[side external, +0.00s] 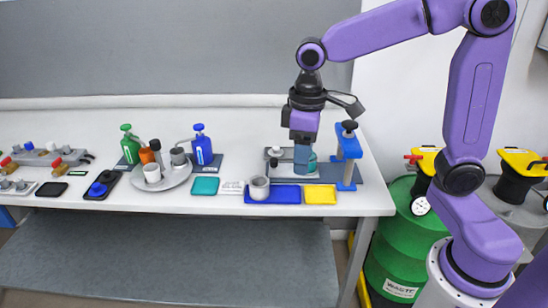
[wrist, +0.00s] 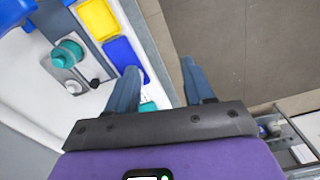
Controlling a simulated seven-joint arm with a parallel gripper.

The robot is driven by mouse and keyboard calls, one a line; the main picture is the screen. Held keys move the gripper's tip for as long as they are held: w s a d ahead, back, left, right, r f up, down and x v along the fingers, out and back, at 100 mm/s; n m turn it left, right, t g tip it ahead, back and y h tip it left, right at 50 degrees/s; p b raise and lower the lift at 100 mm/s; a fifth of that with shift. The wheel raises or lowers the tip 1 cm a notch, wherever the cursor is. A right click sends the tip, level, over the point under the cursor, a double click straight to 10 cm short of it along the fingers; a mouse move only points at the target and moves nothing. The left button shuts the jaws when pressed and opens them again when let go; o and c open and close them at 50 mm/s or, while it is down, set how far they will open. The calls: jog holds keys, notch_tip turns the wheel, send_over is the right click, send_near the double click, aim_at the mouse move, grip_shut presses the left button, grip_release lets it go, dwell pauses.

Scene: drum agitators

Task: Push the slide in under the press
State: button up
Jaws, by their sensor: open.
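The press is a blue frame (side external: 348,158) with a black knob on top, standing at the right end of the bench; a blue part of it shows at the top left of the wrist view (wrist: 14,12). What looks like the slide is a grey plate (wrist: 86,66) carrying a teal round piece (wrist: 62,58), seen left of my fingers and apart from them. In the side view the teal piece (side external: 313,164) is partly hidden behind my gripper (side external: 302,172), left of the press. My gripper is open, pointing down, with nothing between its fingers (wrist: 160,66).
In front of the press lie a blue tray (side external: 284,194) and a yellow tray (side external: 320,194). A round tray (side external: 178,177) with cups and bottles is further left. The bench's front edge is close.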

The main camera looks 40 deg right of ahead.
jog(key=w+d+r+m, duration=0.1)
jog(key=w+d+m, duration=0.3)
jog(key=w, duration=0.9)
jog(key=m, duration=0.3)
send_over(274, 159)
notch_tip(274, 159, down, 17)
jog(key=shift+a+f, duration=0.15)
jog(key=shift+f, duration=0.05)
jog(key=shift+c, duration=0.3)
jog(key=shift+s, duration=0.1)
grip_shut()
